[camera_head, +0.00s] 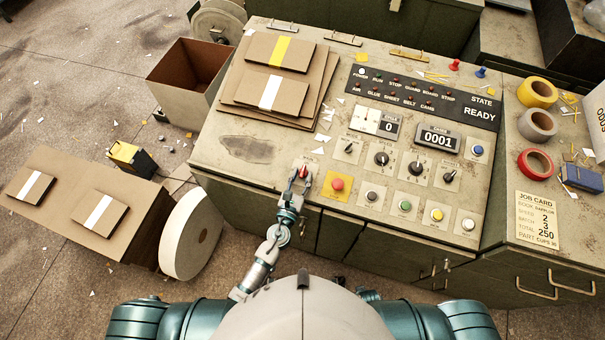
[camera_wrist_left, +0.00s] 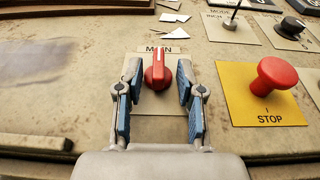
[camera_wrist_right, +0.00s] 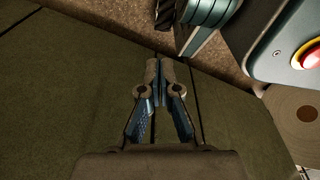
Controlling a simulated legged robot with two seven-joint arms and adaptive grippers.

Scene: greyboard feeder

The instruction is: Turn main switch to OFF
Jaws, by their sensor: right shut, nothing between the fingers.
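The main switch is a red knob (camera_wrist_left: 157,72) on a plate marked MAIN, left of the stop button in the left wrist view. A white line on the knob points up toward the label. It is small in the head view (camera_head: 303,172). My left gripper (camera_wrist_left: 158,80) is open, with one blue-padded finger on each side of the knob and a visible gap on both sides. The left gripper also shows at the panel's front edge in the head view (camera_head: 300,178). My right gripper (camera_wrist_right: 160,75) is shut and empty, in front of dark green cabinet surfaces.
A red stop button (camera_head: 337,184) on a yellow plate (camera_wrist_left: 262,105) sits just right of the switch. Rotary knobs and coloured buttons fill the panel further right. The display (camera_head: 480,115) reads READY. Stacked boards (camera_head: 280,75) lie behind. A bare worn patch lies left.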

